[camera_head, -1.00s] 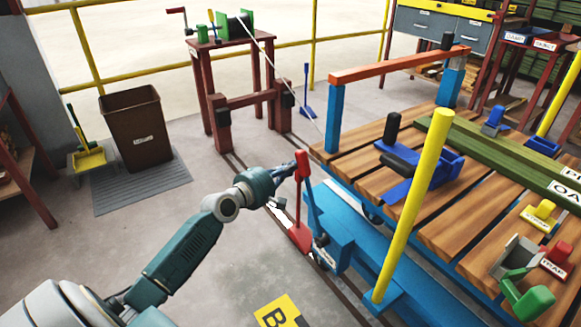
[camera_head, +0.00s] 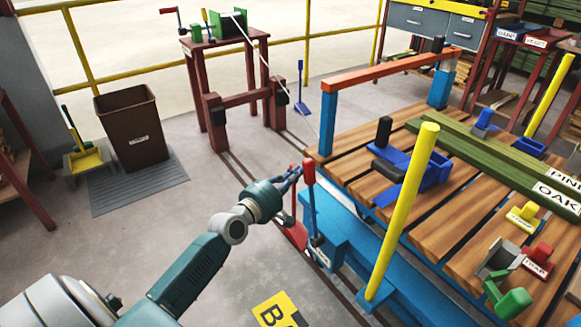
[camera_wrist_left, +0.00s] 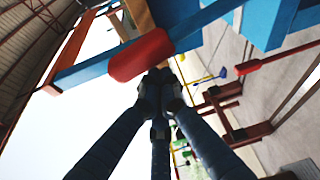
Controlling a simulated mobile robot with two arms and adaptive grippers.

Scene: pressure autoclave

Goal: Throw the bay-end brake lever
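The brake lever (camera_head: 308,174) has a red grip on a blue shaft and stands nearly upright at the near left end of the blue wheeled trolley (camera_head: 337,235). A red bracket (camera_head: 292,234) sits at its foot. My left gripper (camera_head: 294,172) reaches in from the left, its fingertips right beside the red grip. In the left wrist view the fingers (camera_wrist_left: 160,80) are drawn together, with the tips close under the red grip (camera_wrist_left: 140,55). They are not wrapped around it; whether they touch is hard to tell. My right gripper is not in view.
A yellow post (camera_head: 402,215) rises from the trolley's near side, right of the lever. The slatted deck (camera_head: 430,245) carries blue clamps and green timber. A winch stand (camera_head: 237,85) with a cable is behind. A brown bin (camera_head: 130,125) stands left; the floor between is clear.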

